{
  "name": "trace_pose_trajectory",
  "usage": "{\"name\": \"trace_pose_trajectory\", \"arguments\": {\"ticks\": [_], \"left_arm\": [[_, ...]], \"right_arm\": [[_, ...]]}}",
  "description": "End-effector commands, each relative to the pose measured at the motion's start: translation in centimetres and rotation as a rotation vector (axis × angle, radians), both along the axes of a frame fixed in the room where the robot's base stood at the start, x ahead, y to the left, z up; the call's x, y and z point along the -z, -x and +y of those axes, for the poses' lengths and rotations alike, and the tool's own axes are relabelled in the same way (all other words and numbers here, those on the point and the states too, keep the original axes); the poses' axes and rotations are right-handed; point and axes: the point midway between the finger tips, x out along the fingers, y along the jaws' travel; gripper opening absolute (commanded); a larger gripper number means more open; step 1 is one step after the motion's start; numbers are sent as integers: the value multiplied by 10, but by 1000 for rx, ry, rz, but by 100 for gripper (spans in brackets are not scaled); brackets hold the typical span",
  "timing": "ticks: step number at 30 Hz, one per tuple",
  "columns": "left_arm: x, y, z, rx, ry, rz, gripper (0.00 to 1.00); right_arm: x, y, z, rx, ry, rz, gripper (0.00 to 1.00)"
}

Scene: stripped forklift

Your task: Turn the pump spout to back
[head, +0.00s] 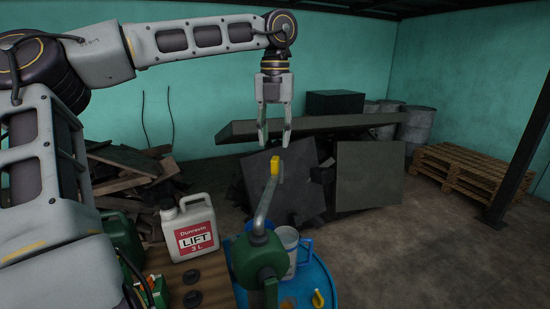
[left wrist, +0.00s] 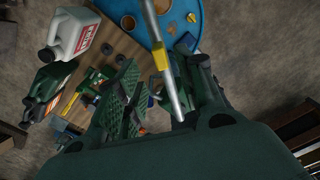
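The pump has a green body (head: 260,258) on top of a blue drum (head: 318,282). Its grey spout (head: 264,212) slants up from the body to a yellow piece (head: 275,167) near its upper end. My left gripper (head: 274,138) points down just above the yellow piece, fingers apart and empty. In the left wrist view the grey pipe (left wrist: 154,28) and yellow piece (left wrist: 161,60) show between the two dark fingers. I cannot tell whether a finger touches the spout. My right gripper is out of view.
A grey-white mug (head: 287,245) and a small yellow item (head: 318,298) sit on the drum. A white LIFT jug (head: 190,228) stands left on a wooden surface (head: 208,282) with green containers. Dark panels (head: 369,176) lean behind; a pallet (head: 461,172) lies right.

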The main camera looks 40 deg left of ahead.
Motion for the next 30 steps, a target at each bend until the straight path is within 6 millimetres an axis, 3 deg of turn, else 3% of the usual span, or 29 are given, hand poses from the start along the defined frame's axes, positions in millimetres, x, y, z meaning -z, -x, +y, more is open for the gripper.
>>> {"name": "trace_pose_trajectory", "arguments": {"ticks": [15,29,30], "left_arm": [[59,0,0,1,0,0,38],[67,0,0,0,-1,-1,38],[67,0,0,0,-1,-1,34]], "right_arm": [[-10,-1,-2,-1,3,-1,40],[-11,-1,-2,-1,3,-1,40],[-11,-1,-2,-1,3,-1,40]]}}
